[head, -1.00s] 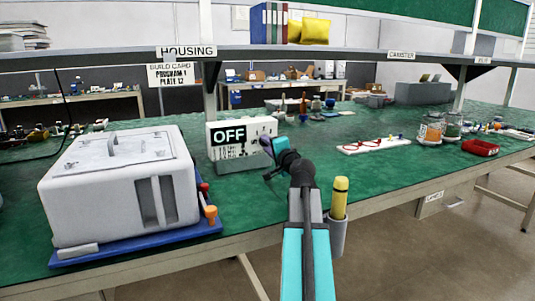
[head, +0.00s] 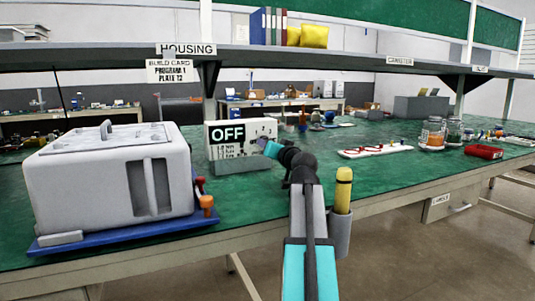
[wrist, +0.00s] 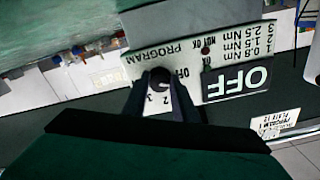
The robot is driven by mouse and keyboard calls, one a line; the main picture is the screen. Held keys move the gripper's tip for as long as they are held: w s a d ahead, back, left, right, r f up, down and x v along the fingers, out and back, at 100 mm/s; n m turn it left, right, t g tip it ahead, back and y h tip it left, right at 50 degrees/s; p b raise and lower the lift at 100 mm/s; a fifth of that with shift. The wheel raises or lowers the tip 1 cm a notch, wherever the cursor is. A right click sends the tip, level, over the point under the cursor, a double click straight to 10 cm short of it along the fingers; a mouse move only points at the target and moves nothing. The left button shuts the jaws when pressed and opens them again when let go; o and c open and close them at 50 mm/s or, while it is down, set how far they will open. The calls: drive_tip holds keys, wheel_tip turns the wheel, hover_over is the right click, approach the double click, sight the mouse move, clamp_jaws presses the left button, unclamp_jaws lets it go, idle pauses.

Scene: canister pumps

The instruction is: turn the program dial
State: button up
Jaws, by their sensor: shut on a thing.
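The program dial (wrist: 160,76) is a dark round knob on a pale control box (head: 241,137). The wrist view shows the box upside down, with the word PROGRAM and the marks OFF, 2 and 3 around the knob. The box's black display (head: 227,134) reads OFF; it also shows in the wrist view (wrist: 237,80). My gripper (wrist: 158,88) is shut on the dial, its dark fingers either side of the knob. The dial's pointer direction is hard to tell. In the head view my gripper (head: 268,148) covers the dial at the box's front.
A build card (head: 170,71) reading PROGRAM 1, PLATE 12 hangs from the shelf above. A large grey housing (head: 105,175) on a blue base stands left of the box. A white strip with red loops (head: 375,151) lies right. Green bench top between them is clear.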

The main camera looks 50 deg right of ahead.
drive_tip(key=shift+d+n+b, duration=0.1)
drive_tip(key=shift+n+b, duration=1.35)
drive_tip(key=shift+n, duration=0.75)
drive_tip(key=o, duration=1)
drive_tip(key=shift+o, duration=0.2)
drive_tip(key=shift+s, duration=0.1)
